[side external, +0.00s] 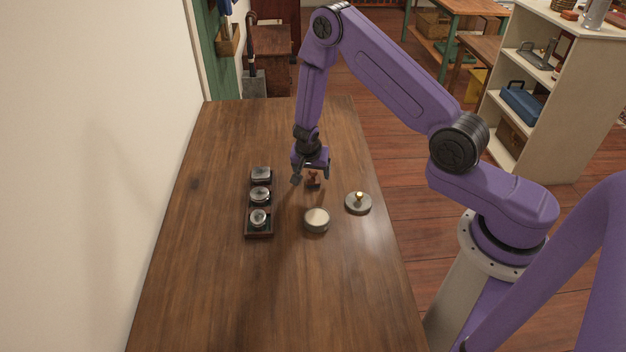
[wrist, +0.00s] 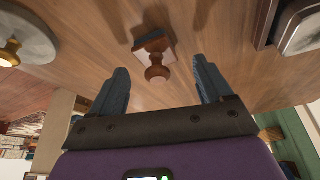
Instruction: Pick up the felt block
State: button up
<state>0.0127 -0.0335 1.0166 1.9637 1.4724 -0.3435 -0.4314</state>
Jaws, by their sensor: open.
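A small reddish-brown block with a rounded knob handle, which I take to be the felt block (side external: 313,184), stands on the wooden table below my gripper (side external: 312,175). In the wrist view the block (wrist: 155,50) shows with its knob toward me, between the lines of my two fingers and just beyond their tips. My gripper (wrist: 160,70) is open and empty, with clear space on both sides of the knob.
A grey disc with a brass knob (side external: 358,204) is to the right. The table's front (side external: 260,300) is clear.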

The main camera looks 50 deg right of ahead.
jog(key=shift+x, duration=1.25)
jog(key=c, duration=1.1)
jog(key=shift+r, duration=0.15)
notch_tip(320, 180, up, 18)
